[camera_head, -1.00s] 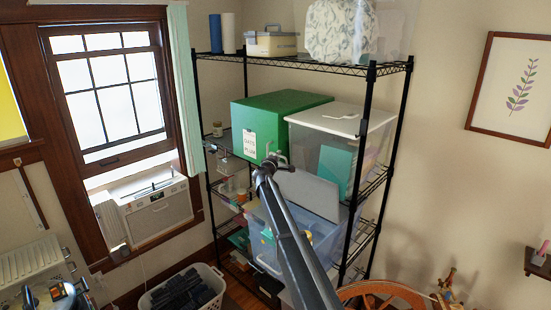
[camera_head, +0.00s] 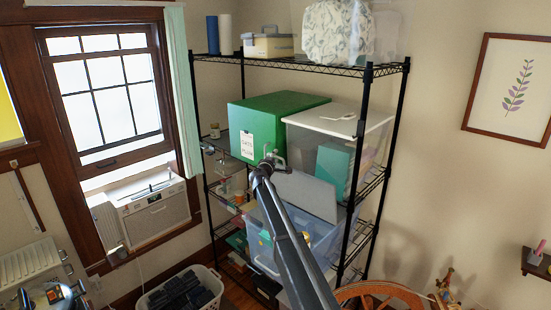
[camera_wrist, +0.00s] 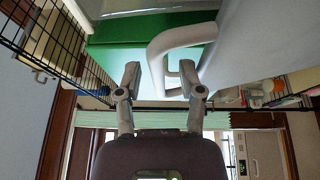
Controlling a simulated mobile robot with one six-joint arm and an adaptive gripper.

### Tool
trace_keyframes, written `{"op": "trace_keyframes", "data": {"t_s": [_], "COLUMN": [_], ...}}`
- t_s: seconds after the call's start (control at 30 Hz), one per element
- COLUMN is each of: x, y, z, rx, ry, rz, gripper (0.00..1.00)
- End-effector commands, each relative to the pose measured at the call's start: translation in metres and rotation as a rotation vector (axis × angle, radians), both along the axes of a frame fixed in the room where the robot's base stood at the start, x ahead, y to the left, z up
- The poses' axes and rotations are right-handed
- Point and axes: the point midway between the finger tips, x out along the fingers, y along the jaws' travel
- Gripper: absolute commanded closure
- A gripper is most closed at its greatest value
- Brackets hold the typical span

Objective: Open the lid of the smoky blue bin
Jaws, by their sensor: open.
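The smoky blue bin (camera_head: 262,262) is a see-through tub on a middle shelf of the rack, partly hidden behind my arm. Its grey lid (camera_head: 308,196) stands raised and tilted above the tub, with the inside showing below it. In the wrist view the lid (camera_wrist: 250,40) fills the upper right, and its pale loop handle (camera_wrist: 180,38) is close to my fingertips. My gripper (camera_head: 272,160) is at the lid's upper left edge. In the wrist view my gripper (camera_wrist: 160,78) is open, its fingers apart. Whether a finger touches the handle I cannot tell.
A green box (camera_head: 270,120) and a clear bin with a white lid (camera_head: 330,119) sit on the shelf above. Black rack posts (camera_head: 357,165) stand close to the right of the bin. A laundry basket (camera_head: 180,293) and a wooden wheel (camera_head: 385,290) are on either side below.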

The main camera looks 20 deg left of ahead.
Motion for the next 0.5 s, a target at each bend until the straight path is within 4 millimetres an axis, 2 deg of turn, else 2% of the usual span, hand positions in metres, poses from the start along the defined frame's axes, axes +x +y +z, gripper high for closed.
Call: {"op": "trace_keyframes", "data": {"t_s": [0.27, 0.5], "x": [-0.020, -0.046], "y": [0.009, 0.022], "z": [-0.010, -0.024], "rx": [0.000, 0.001], "ry": [0.000, 0.000], "rz": [0.000, 0.000], "gripper": [0.50, 0.50]}}
